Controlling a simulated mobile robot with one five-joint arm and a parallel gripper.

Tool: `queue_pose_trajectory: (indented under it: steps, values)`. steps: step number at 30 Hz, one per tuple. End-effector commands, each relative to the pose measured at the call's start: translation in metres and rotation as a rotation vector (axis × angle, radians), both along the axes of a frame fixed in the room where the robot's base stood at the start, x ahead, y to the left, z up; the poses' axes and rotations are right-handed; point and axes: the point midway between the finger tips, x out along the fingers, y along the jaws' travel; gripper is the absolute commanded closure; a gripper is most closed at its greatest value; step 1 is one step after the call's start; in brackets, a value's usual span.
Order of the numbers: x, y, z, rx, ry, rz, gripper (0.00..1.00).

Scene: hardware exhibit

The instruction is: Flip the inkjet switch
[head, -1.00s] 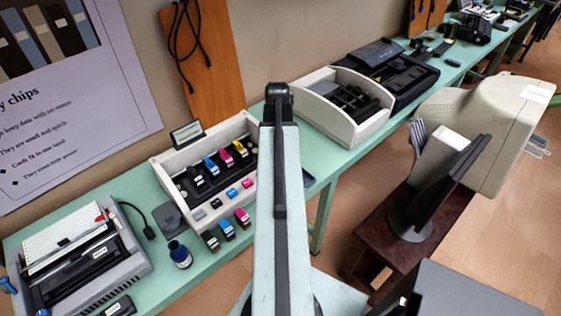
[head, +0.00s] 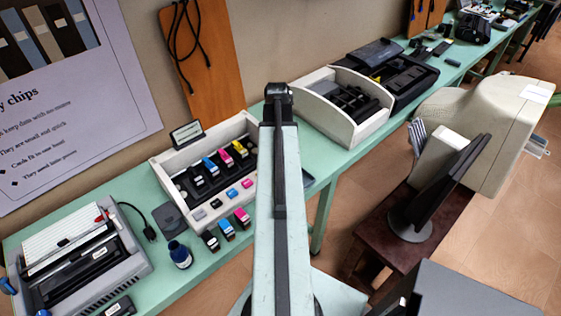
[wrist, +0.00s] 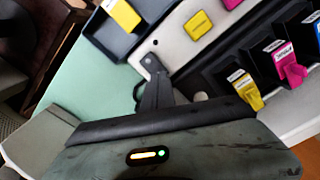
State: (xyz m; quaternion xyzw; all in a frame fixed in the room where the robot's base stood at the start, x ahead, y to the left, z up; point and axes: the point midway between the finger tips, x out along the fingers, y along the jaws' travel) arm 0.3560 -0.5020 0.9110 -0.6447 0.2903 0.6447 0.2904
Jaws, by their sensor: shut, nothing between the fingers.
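The inkjet printer is an open white case (head: 250,124) on the green bench in the head view, with black, blue, pink and yellow cartridges inside and several more along its front. In the wrist view its white panel (wrist: 178,45) holds a yellow button-like block (wrist: 198,25). My gripper (wrist: 151,62) is shut and empty, its tip over or against the edge of the white panel; I cannot tell if it touches. In the head view my own arm hides the gripper and the printer's right end. I cannot make out the switch for certain.
An ink bottle (head: 180,254) stands in front of the printer's left. A monitor (head: 440,185) stands on a brown stand. Some bare bench (wrist: 100,85) shows beside the gripper.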

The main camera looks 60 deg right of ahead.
Motion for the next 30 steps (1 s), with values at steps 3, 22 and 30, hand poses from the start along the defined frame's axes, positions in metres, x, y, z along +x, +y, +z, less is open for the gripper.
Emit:
queue_pose_trajectory:
  steps: [3,22,30]
  values:
    - [0.000,0.000,-0.002,0.000,0.000,0.000,1.00]
    - [0.001,0.000,-0.012,0.000,0.000,0.001,1.00]
    - [0.001,0.001,-0.016,0.000,0.000,0.002,1.00]
